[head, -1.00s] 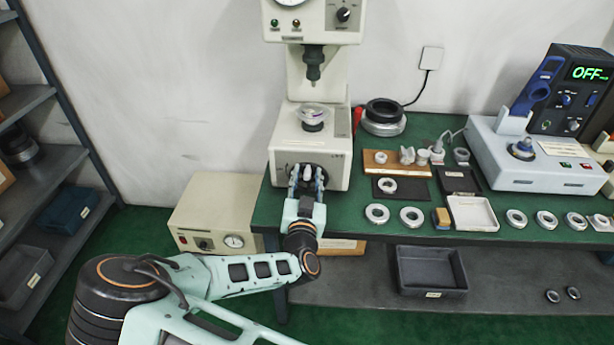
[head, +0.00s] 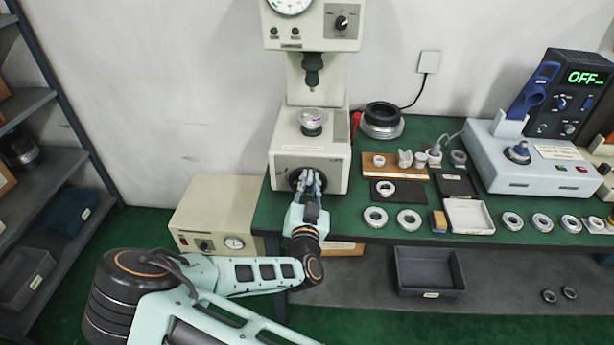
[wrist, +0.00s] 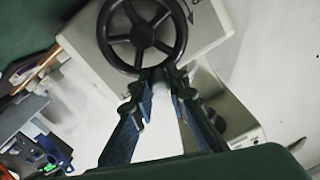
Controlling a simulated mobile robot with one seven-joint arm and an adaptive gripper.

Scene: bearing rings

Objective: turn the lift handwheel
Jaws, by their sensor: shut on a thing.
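The lift handwheel (wrist: 141,36) is a black spoked wheel on the front of the pale press (head: 283,160). In the head view the wheel (head: 294,176) is partly covered by my gripper (head: 310,180). Above the wheel, a clear dish (head: 312,117) sits on the press's small stage, below the dark spindle (head: 312,70).
The green bench (head: 345,220) holds several metal rings, a white tray (head: 468,216) and a bearing heater (head: 530,165) showing OFF. A beige box (head: 215,208) stands left of the bench. A shelf (head: 50,130) is at the far left. A grey bin (head: 430,270) is below.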

